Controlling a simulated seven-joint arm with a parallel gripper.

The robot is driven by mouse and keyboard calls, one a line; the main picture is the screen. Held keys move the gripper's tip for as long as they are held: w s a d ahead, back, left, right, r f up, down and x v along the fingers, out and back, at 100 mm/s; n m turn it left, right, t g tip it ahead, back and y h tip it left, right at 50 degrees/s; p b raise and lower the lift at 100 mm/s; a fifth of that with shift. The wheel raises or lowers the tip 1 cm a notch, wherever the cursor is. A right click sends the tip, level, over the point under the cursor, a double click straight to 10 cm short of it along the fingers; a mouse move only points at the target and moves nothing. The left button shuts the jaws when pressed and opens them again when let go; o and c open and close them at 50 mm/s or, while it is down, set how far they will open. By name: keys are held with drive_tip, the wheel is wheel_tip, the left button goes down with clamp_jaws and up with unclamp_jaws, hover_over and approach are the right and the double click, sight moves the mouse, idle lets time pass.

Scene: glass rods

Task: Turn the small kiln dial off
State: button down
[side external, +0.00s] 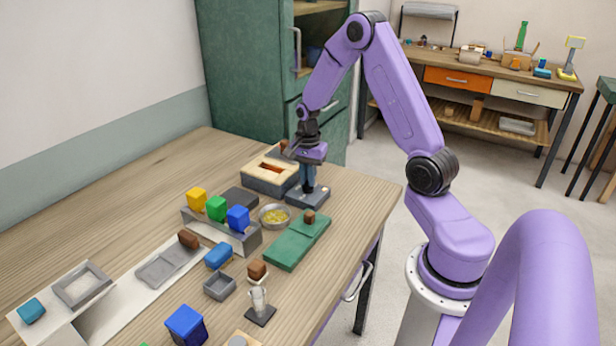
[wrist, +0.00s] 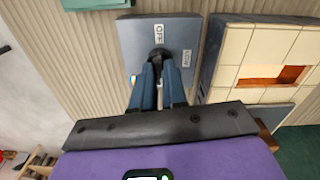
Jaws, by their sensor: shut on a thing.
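The small kiln dial (wrist: 158,53) is a dark round knob on a blue-grey panel (wrist: 133,38). The panel (side external: 294,199) also shows in the side external view, at the table's right edge beside the kiln. A label reading OFF is just beyond the knob in the wrist view, and a second label, seemingly LOW, is to its right. My gripper (wrist: 158,72) points down over the panel with its blue fingers shut on the knob. In the side external view my gripper (side external: 308,187) reaches the panel. The fingers hide most of the knob, so I cannot tell its setting.
The cream-topped kiln (side external: 269,182) with an orange-red opening stands close beside the panel. A metal bowl of yellow bits (side external: 274,216) and a green board (side external: 285,250) lie nearby. Several coloured blocks stand on a grey rack (side external: 245,242). Bare table lies at the back left.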

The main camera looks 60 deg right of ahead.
drive_tip(key=n, duration=1.3)
drive_tip(key=shift+n, duration=0.3)
drive_tip(key=n, duration=1.2)
drive_tip(key=shift+n, duration=0.3)
drive_tip(key=n, duration=0.4)
drive_tip(key=shift+n, duration=2)
